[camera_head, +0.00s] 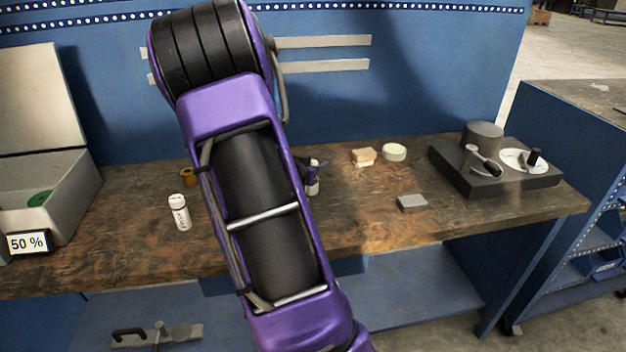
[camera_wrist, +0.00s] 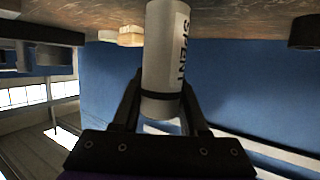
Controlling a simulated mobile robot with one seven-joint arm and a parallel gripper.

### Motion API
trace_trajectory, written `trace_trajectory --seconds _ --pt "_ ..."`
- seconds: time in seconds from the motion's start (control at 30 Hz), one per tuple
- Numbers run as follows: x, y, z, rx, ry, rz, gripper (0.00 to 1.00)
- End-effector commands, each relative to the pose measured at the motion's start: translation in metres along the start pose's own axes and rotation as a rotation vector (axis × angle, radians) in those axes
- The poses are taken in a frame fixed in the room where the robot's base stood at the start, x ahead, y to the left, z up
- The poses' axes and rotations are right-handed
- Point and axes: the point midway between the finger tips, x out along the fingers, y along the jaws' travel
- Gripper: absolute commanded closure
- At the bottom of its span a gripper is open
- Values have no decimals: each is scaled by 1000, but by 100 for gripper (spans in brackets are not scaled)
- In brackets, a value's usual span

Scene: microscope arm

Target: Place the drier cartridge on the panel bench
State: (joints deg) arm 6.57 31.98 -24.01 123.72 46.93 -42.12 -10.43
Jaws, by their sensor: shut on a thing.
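A white drier cartridge marked SPENT (camera_wrist: 165,50) is between the fingers of my gripper (camera_wrist: 160,95) in the wrist view, and the fingers are shut on it. In the head view my gripper (camera_head: 316,166) is partly hidden behind my purple arm, with the held cartridge (camera_head: 313,186) showing beside it over the panel bench (camera_head: 360,220). I cannot tell whether the cartridge touches the bench top. A second white cartridge (camera_head: 180,212), with lettering too small to read, stands upright on the bench left of my arm.
An open box (camera_head: 75,200) with a 50 % sign (camera_head: 28,243) is at the left. A small brown cup (camera_head: 188,177), a cream block (camera_head: 363,157), a pale round disc (camera_head: 394,152) and a grey block (camera_head: 412,203) sit on the bench. A dark instrument base (camera_head: 500,185) is at the right.

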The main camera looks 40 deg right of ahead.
Motion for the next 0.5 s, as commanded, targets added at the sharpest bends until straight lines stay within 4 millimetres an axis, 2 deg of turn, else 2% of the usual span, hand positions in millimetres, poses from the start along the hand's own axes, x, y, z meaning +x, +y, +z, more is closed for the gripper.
trace_trajectory --seconds 0.23,0.5 --pt "12 1 32 -2 -2 1 100" --pt "12 0 33 0 0 -1 100"
